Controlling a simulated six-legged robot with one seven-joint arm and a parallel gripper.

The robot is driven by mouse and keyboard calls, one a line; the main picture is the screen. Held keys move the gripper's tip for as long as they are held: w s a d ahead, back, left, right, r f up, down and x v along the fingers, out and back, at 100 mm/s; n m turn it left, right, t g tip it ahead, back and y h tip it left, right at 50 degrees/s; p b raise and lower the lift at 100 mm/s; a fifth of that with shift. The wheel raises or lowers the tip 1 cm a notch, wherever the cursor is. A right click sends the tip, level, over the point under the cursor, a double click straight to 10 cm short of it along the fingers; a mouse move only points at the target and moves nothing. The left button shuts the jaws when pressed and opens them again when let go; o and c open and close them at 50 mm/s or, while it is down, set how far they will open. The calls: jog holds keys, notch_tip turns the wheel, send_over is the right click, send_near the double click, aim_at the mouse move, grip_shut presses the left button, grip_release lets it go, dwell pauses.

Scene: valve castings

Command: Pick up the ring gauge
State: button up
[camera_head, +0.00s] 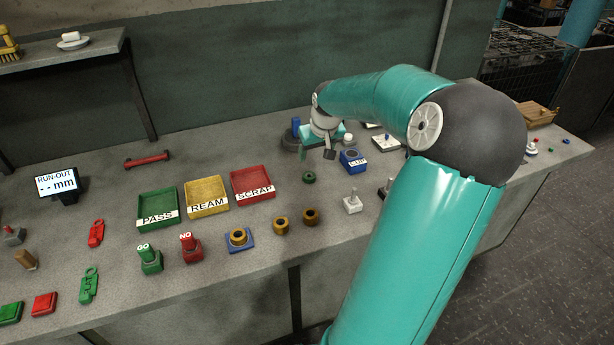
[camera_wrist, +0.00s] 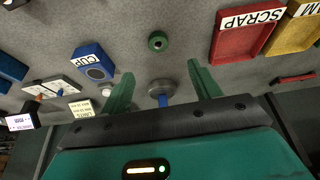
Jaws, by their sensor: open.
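A small green ring with a dark hole, which looks like the ring gauge (camera_head: 309,177), lies on the bench to the right of the red tray. It also shows in the wrist view as the ring gauge (camera_wrist: 157,41), top centre, beyond my fingertips. My gripper (camera_head: 316,154) is above the bench, farther back than the ring. In the wrist view my gripper (camera_wrist: 160,70) has its two green fingers wide apart, with nothing held. A grey round base with a blue post (camera_wrist: 160,92) shows between the fingers in the picture; whether it is below them I cannot tell.
The blue CUP box (camera_head: 353,160) stands right of the ring. The red SCRAP tray (camera_head: 253,185) is to its left, beside the yellow REAM tray (camera_head: 206,196). Several brass bushings, including one nearby (camera_head: 310,216), stand in front. The bench right around the ring is clear.

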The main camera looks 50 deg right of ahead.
send_near(310, 173)
notch_tip(310, 173, down, 3)
jog(key=shift+a+r, duration=0.1)
jog(key=x, duration=0.5)
jog(key=shift+w+a, duration=0.2)
jog(key=c, duration=1.1)
jog(key=shift+c, duration=0.2)
